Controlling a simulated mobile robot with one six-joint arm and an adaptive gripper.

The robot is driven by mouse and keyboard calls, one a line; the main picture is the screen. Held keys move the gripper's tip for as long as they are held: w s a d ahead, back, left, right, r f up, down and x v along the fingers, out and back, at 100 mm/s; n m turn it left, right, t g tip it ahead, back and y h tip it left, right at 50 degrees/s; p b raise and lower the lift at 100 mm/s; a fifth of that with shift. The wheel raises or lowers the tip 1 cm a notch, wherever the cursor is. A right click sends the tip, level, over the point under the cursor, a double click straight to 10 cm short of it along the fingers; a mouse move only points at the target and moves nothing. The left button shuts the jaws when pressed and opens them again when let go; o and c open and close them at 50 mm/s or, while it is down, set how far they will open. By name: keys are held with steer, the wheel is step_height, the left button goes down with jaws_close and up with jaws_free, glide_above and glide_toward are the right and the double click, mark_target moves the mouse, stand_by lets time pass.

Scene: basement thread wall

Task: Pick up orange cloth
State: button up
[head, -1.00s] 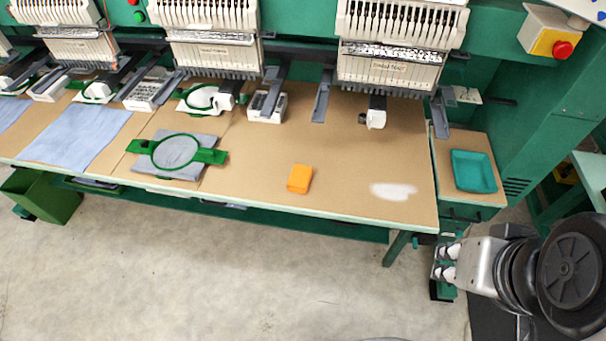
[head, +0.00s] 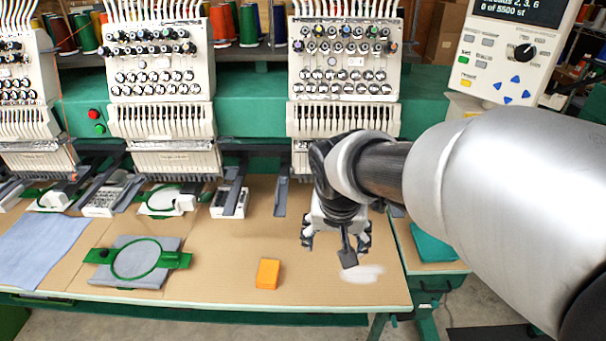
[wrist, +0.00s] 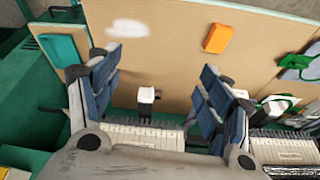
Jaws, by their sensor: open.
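The orange cloth (head: 268,273) is a small folded block lying on the brown tabletop (head: 225,280) near its front edge. It also shows in the wrist view (wrist: 218,39), at the upper right. My gripper (head: 337,245) is above the table, to the right of the cloth and apart from it. In the wrist view my gripper (wrist: 170,80) has its dark padded fingers wide apart with nothing between them. A white patch (head: 362,274) lies on the table just below and right of my gripper in the head view.
A green embroidery hoop on grey fabric (head: 137,258) lies left of the cloth. Blue fabric (head: 40,246) is farther left. Embroidery machine heads (head: 345,75) stand along the back. A teal tray (head: 432,243) sits at the right. The table around the cloth is clear.

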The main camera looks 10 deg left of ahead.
steer(key=w+a+f, duration=0.4)
steer(key=a+f, duration=0.2)
steer(key=a, duration=0.3)
steer(key=p, duration=0.1)
glide_toward(268, 271)
steer(key=f+b, duration=0.1)
steer(key=f, duration=0.1)
steer(key=f+b, duration=0.1)
steer(key=shift+w+d+f+n+b, duration=0.1)
steer(key=shift+w+d+n+b, duration=0.2)
steer(key=shift+w+d+b, duration=0.1)
steer(key=shift+a+b+x, duration=0.2)
steer(key=shift+b+x, duration=0.25)
steer(key=shift+x, duration=0.9)
steer(key=shift+a+b+x, duration=0.2)
steer(key=shift+b+x, duration=0.25)
steer(key=shift+x, duration=0.95)
steer(key=shift+w+f+b, duration=0.15)
steer(key=shift+f+b, duration=0.1)
steer(key=shift+b, duration=0.2)
steer(key=shift+c, duration=0.2)
steer(key=c, duration=1)
steer(key=shift+r, duration=0.2)
